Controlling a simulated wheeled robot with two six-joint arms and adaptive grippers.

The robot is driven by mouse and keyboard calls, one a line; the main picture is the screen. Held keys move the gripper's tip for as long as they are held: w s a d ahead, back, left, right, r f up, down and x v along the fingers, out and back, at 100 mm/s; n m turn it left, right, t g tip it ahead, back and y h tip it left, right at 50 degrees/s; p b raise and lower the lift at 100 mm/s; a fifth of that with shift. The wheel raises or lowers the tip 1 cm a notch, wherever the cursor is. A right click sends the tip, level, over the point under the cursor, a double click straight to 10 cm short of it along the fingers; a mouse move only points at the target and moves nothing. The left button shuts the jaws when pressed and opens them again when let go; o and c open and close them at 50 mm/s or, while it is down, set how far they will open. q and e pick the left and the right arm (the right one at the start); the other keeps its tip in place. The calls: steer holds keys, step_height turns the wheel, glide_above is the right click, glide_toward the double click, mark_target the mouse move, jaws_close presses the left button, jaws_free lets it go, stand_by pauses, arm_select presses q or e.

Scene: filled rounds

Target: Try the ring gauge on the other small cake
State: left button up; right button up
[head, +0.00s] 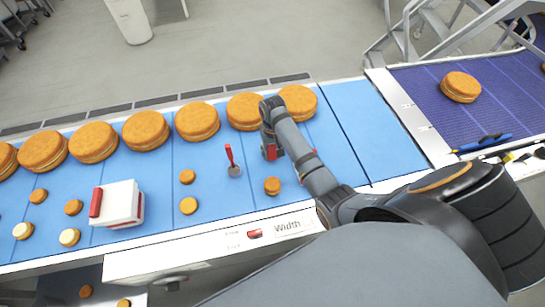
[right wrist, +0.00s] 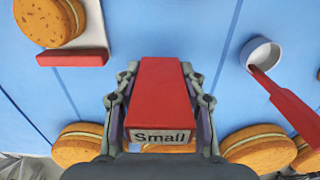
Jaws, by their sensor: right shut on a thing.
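My right gripper (head: 271,148) is over the blue belt, near the row of large cakes. In the right wrist view its fingers (right wrist: 160,105) are shut on a red block (right wrist: 160,85) labelled "Small". What is under the block is hidden. A round pale ring or cup (head: 235,171) with a red handle (head: 229,154) rests on the belt to the gripper's left; it also shows in the right wrist view (right wrist: 262,52). A small cake (head: 272,186) lies nearer me. More small cakes (head: 187,176) (head: 189,206) lie further left. My left gripper is not in view.
Large cakes (head: 197,121) line the belt's far side. A white box with a red part (head: 120,202) stands at left. In the right wrist view a cake (right wrist: 48,20) sits at a white piece with a red edge (right wrist: 72,59). A purple belt (head: 480,105) is at right.

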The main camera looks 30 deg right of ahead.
steer(key=shift+r, duration=2.3)
